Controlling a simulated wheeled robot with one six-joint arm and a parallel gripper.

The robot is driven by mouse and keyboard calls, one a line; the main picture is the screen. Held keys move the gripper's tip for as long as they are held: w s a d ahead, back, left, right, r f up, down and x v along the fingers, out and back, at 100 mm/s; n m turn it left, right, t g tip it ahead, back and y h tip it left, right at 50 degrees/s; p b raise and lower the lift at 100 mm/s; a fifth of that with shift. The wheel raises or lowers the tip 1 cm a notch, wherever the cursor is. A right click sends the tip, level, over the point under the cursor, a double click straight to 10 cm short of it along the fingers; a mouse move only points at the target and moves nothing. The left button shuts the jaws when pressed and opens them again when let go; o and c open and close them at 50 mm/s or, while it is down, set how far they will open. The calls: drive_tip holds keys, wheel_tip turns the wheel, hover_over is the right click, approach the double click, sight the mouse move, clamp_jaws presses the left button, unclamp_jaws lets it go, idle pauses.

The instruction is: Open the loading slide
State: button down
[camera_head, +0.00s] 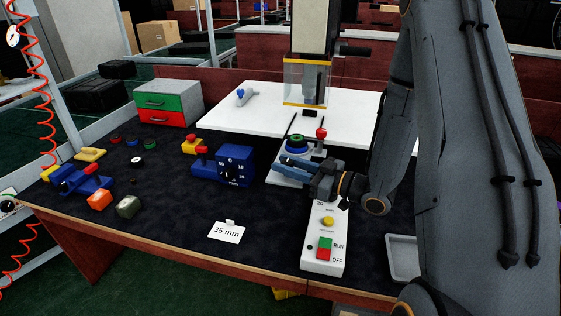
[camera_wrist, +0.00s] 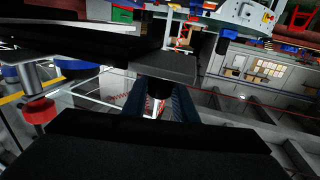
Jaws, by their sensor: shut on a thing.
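The loading slide (camera_head: 283,181) is a light plate at the front of the press, carrying a round blue and green fixture (camera_head: 297,144). A red knob (camera_head: 321,133) on a post stands at its right; a red knob (camera_wrist: 38,112) also shows at the left of the wrist view. My gripper (camera_head: 296,165) reaches in from the right, low at the slide's front. In the wrist view its blue fingers (camera_wrist: 156,104) are shut on a dark handle (camera_wrist: 159,88) beneath a grey plate (camera_wrist: 165,66). The grip itself is hidden in the head view.
The press (camera_head: 307,80) with a clear guard stands behind on a white top (camera_head: 225,120). A control box (camera_head: 325,246) with RUN and OFF buttons is in front. A blue dial block (camera_head: 222,165) stands left, a grey tray (camera_head: 403,262) right. The mat around the "35 mm" card (camera_head: 227,232) is mostly clear.

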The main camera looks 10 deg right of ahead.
drive_tip(key=c, duration=1.4)
unclamp_jaws()
drive_tip(key=shift+c, duration=0.2)
drive_tip(key=shift+d, duration=0.15)
drive_tip(key=b+v, duration=0.2)
drive_tip(key=v, duration=0.5)
drive_tip(key=shift+s+d, duration=0.25)
drive_tip(key=shift+s, duration=0.1)
